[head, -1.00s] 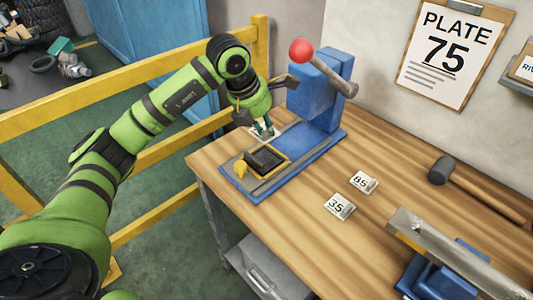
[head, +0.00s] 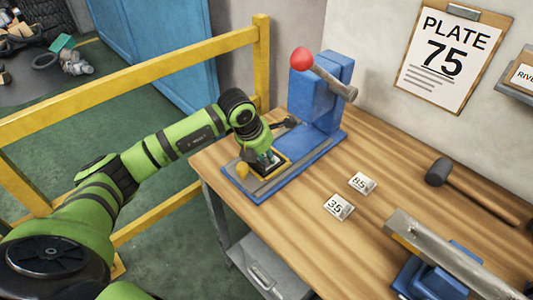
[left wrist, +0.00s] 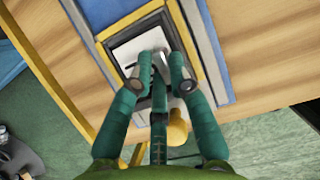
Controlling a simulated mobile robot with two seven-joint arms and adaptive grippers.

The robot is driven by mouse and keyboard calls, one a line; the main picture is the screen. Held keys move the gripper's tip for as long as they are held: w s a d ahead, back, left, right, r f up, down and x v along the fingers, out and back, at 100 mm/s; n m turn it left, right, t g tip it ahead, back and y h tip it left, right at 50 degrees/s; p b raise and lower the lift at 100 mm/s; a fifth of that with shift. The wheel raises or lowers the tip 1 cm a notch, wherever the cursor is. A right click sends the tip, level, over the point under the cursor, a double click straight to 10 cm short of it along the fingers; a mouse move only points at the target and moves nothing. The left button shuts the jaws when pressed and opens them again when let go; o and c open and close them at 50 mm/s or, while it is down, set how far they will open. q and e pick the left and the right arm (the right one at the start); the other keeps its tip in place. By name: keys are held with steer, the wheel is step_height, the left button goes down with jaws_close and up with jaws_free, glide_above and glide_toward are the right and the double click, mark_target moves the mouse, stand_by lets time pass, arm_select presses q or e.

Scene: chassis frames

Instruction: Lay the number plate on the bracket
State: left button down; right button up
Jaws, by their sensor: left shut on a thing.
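My left gripper (head: 268,163) is low over the bracket (head: 285,171), a dark seat with a yellow frame on the blue press base. In the left wrist view, my left gripper (left wrist: 155,78) is shut on a white plate (left wrist: 130,48) by a grey metal tab. The plate lies inside the outline of the yellow frame (left wrist: 186,45). I cannot tell whether it touches the seat. The fingers cover part of it, and its number cannot be read. My right gripper is not in view.
Plates marked 85 (head: 362,182) and 35 (head: 338,207) lie on the wooden bench (head: 300,230). A blue press (head: 318,95) with a red knob (head: 302,59) stands behind the bracket. A mallet (head: 440,171) lies right. The wall sheet (head: 452,58) reads PLATE 75.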

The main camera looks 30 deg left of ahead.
arm_select(q)
steer(key=shift+f, duration=0.1)
steer(key=shift+f, duration=0.15)
steer(key=c, duration=1.4)
jaws_free()
steer(key=shift+c, duration=0.2)
steer(key=shift+r, duration=0.55)
steer(key=b+v, duration=0.3)
steer(key=v, duration=0.8)
steer(key=shift+r, duration=0.25)
steer(key=shift+s, duration=0.15)
